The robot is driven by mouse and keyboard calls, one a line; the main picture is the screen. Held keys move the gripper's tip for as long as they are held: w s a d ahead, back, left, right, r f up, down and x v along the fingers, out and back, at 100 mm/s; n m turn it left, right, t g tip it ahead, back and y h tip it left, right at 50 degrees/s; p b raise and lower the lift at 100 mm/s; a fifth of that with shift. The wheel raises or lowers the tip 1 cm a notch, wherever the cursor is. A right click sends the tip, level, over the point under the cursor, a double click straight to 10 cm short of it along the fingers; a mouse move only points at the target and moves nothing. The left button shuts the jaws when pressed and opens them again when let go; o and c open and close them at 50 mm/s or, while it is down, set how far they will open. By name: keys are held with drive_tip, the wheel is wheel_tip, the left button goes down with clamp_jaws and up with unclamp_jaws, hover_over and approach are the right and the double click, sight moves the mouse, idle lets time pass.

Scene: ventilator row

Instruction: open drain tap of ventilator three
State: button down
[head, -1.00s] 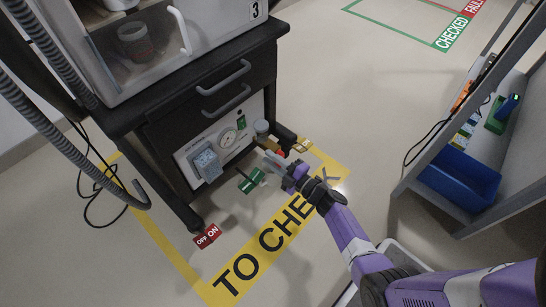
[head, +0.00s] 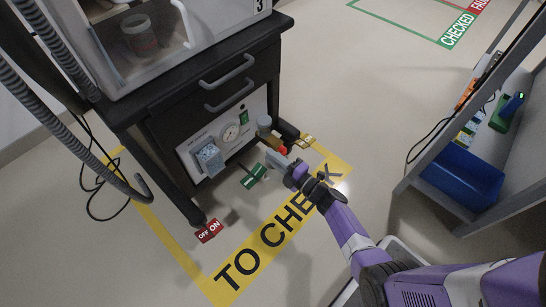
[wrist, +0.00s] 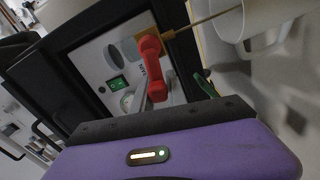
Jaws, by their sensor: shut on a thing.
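Ventilator three is a black cart (head: 165,128) with a "3" label at its top edge. On its lower front is a white panel (head: 212,138) with a gauge and a green switch. The drain tap's red handle (head: 283,150) sticks out at the panel's right side. It shows larger in the wrist view (wrist: 152,70), beside a brass fitting (wrist: 164,36). My gripper (head: 277,159) is at the red handle and shut on it.
A red OFF/ON tag (head: 208,231) and a green tag (head: 254,176) are near the cart's foot. Yellow "TO CHECK" tape (head: 318,207) marks the floor. A shelf with a blue bin (head: 462,176) stands at right.

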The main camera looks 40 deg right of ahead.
drive_tip(key=c, duration=1.3)
unclamp_jaws()
drive_tip(key=s+p, duration=0.2)
drive_tip(key=s, duration=0.6)
drive_tip(key=shift+d, duration=0.1)
